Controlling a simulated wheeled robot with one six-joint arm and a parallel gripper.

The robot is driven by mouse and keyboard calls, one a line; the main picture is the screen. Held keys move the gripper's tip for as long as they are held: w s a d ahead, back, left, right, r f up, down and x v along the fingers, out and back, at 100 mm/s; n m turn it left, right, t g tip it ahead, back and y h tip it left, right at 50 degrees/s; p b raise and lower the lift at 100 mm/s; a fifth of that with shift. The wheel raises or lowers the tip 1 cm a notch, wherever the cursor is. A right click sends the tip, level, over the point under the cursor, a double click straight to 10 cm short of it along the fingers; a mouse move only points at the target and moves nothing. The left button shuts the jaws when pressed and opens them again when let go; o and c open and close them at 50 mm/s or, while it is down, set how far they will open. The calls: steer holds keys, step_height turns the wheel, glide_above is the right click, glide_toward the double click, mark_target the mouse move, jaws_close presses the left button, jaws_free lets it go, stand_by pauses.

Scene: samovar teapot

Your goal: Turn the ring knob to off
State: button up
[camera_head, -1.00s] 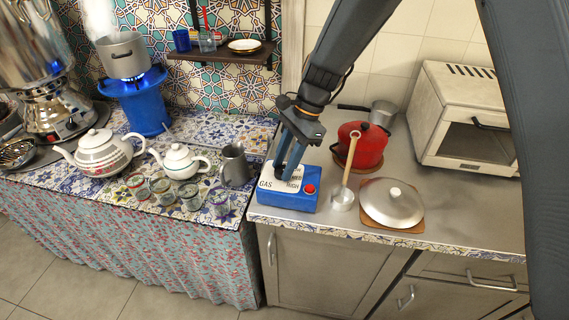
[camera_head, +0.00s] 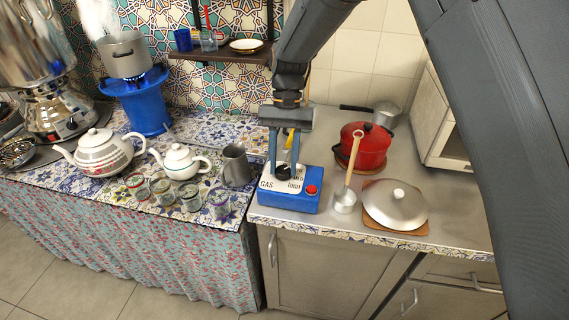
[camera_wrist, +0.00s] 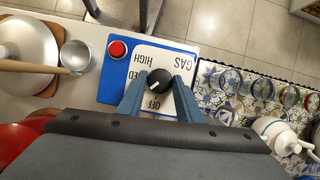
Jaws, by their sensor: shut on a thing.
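The gas control box (camera_head: 289,202) is blue with a white label plate and a red button (camera_head: 311,190). It stands on the steel counter. Its black ring knob (camera_wrist: 160,82) has a white pointer mark; in the wrist view the mark slants to the lower left, on the side of the labels "ED" and "OFF". The knob also shows in the head view (camera_head: 283,172). My gripper (camera_head: 284,166) comes down from above with its blue fingers on either side of the knob, shut on it. In the wrist view my gripper (camera_wrist: 160,92) partly covers the labels.
A grey mug (camera_head: 236,166) and teapots are left. A pot (camera_head: 124,55) sits on the blue burner (camera_head: 142,105), with a small blue flame visible.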

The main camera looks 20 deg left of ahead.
steer(key=n, duration=0.2)
steer(key=n+t+h, duration=0.1)
steer(key=n, duration=0.1)
steer(key=shift+a+n+h, duration=0.2)
steer(key=shift+n+h, duration=0.1)
steer(key=shift+s+n+t+h, duration=0.1)
steer(key=shift+n+t+h, duration=0.35)
steer(key=shift+n, duration=1.15)
steer(key=o, duration=1)
steer(key=shift+b+v, duration=1.4)
steer(key=shift+v, duration=2.5)
steer(key=shift+a, duration=0.1)
